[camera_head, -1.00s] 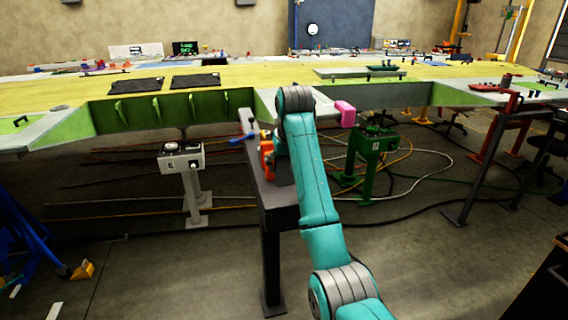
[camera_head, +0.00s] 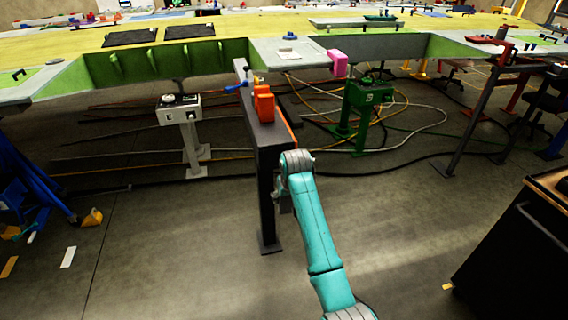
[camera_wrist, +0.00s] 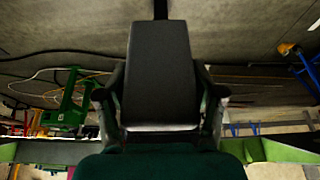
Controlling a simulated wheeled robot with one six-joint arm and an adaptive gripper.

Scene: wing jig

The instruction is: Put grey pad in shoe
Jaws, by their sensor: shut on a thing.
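My gripper (camera_wrist: 159,100) is shut on a dark grey pad (camera_wrist: 161,65) in the wrist view. The pad is a plain block, slightly narrower at the top of that picture, with one finger on each side of it. In the head view, my arm's end is near the front end of a narrow dark bench (camera_head: 267,139); the pad cannot be made out there. I cannot identify the shoe for sure. A small pale fitting (camera_head: 289,52) sits on the grey plate at the wing's edge.
Orange parts (camera_head: 264,104) and a blue-handled tool (camera_head: 236,87) are on the bench. A pink block (camera_head: 337,63) is at the wing's (camera_head: 222,28) edge. A green stand (camera_head: 368,95) and a white stand (camera_head: 180,113) flank the bench. A dark cabinet (camera_head: 515,255) is right. Cables cross the floor.

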